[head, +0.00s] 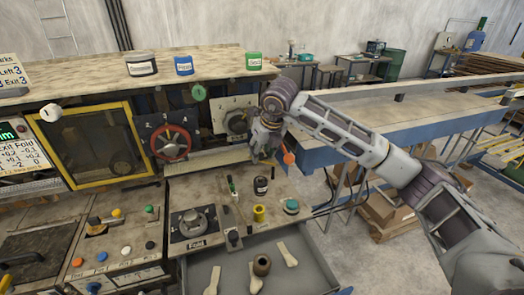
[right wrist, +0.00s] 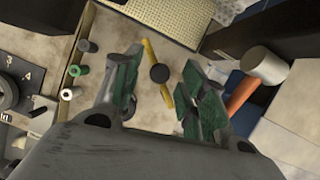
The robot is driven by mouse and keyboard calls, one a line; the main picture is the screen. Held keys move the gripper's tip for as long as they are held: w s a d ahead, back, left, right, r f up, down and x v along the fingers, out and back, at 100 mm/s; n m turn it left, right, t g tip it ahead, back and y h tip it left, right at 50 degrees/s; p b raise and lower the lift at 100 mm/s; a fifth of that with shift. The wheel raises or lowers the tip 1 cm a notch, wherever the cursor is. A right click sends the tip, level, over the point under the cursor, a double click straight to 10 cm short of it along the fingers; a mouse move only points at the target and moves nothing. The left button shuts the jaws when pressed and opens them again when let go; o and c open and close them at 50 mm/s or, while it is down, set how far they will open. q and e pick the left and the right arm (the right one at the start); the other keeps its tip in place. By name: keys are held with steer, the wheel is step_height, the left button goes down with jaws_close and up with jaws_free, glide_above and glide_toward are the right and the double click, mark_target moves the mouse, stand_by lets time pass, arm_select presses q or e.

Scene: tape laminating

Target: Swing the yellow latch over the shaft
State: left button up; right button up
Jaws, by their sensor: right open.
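The yellow latch (right wrist: 149,52) is a thin yellow bar with a dark round knob (right wrist: 159,73), seen in the right wrist view. The knob shows in the gap between my right gripper's fingers. My right gripper (right wrist: 163,90) is open, with green pads apart on both sides of the latch; contact cannot be told. In the head view my right gripper (head: 263,153) hangs beside the dial panel, above the back of the bench, and hides the latch. An orange rod (right wrist: 241,93) and a pale cylinder (right wrist: 262,64) lie right of the fingers; which part is the shaft is unclear. My left gripper is out of view.
A red handwheel (head: 171,143) and a dial (head: 236,122) stand left of my right gripper. A black bottle (head: 260,186), a yellow spool (head: 259,213) and a teal-topped item (head: 291,206) stand on the bench below. An open grey drawer (head: 228,270) holds pale tools.

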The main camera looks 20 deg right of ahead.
jaws_close()
